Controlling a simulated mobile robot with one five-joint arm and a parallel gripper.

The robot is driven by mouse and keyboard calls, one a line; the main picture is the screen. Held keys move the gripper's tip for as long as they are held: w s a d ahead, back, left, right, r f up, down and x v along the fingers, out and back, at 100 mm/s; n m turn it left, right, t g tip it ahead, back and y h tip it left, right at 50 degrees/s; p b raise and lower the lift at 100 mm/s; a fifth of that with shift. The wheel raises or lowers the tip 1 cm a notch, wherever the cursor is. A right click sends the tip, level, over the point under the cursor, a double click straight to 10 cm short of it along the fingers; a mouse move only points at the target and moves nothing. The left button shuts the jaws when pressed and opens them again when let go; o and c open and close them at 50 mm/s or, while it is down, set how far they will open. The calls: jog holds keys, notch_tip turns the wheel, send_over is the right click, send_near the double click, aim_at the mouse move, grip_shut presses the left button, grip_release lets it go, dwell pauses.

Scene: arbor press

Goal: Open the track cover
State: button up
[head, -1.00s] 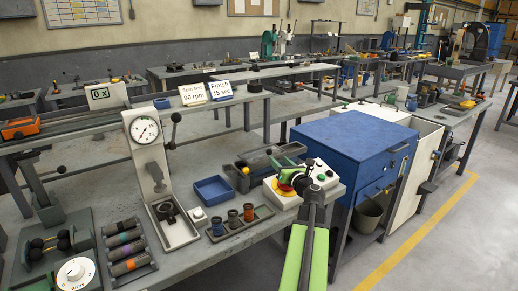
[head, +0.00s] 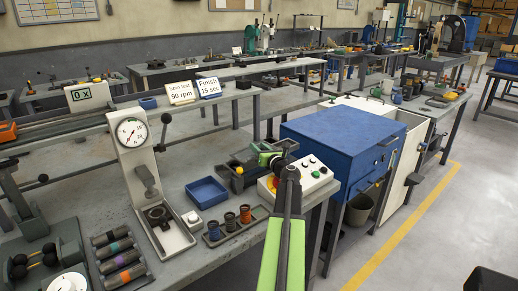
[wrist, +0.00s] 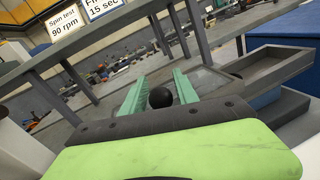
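My gripper (head: 268,153) is at the far end of my arm, above the grey tray assembly at the bench's right end. In the wrist view its two green fingers (wrist: 160,88) are apart, with a black ball knob (wrist: 160,97) showing between them. I cannot tell whether either finger touches the knob. Beyond the fingers lies a grey assembly with a flat panel (wrist: 207,80) and a shallow open tray (wrist: 272,66). Which part is the track cover is not clear. In the head view my gripper hides much of this assembly.
A white control box (head: 317,178) with buttons stands right beside my arm. A blue tray (head: 207,192), a rack of small cups (head: 232,224) and a dial-gauge press (head: 150,190) stand to the left. A blue cabinet (head: 335,135) stands to the right. The floor right of it is clear.

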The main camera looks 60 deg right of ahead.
grip_shut()
dwell(1.1)
